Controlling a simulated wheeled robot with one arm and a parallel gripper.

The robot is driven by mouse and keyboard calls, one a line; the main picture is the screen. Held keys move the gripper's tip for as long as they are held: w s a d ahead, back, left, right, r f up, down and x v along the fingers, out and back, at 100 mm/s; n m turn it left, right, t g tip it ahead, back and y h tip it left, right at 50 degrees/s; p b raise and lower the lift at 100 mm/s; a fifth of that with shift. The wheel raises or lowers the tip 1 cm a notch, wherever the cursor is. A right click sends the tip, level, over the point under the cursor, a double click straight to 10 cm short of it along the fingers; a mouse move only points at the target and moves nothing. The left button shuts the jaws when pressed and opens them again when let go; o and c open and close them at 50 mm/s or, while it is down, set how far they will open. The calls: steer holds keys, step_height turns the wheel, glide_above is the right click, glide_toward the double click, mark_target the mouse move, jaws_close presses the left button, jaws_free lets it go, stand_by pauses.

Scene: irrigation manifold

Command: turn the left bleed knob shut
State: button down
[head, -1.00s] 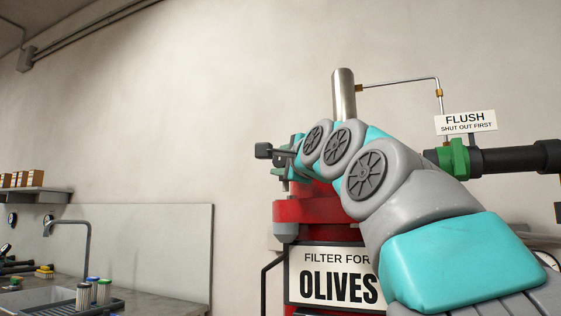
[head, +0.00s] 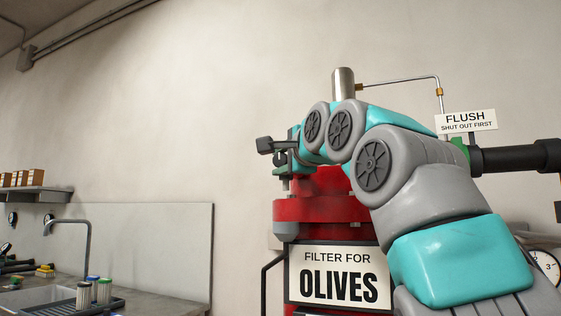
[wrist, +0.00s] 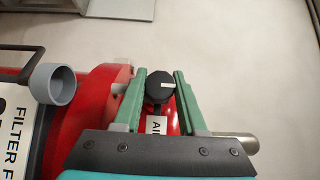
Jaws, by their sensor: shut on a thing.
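A round black knob (wrist: 160,87) with a white mark shows in the wrist view, on top of the red filter housing. The mark points to the right in that view. My gripper (wrist: 160,76) has its two green fingers on either side of the knob and is shut on it. A white label, partly covered, lies just below the knob.
The sign "FILTER FOR OLIVES" (head: 338,275) is on the housing front. A steel cylinder (head: 344,84) with a thin pipe rises behind my arm. The "FLUSH" sign (head: 466,120) and a black pipe (head: 515,157) are right. A sink counter is far left.

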steer(key=shift+a+f, duration=0.1)
steer(key=shift+a, duration=0.05)
stand_by(0.5)
steer(key=shift+c, duration=2.4)
jaws_free()
steer(key=b+v, duration=0.2)
steer(key=v, duration=0.5)
steer(key=shift+s, duration=0.35)
steer(key=shift+d, duration=0.25)
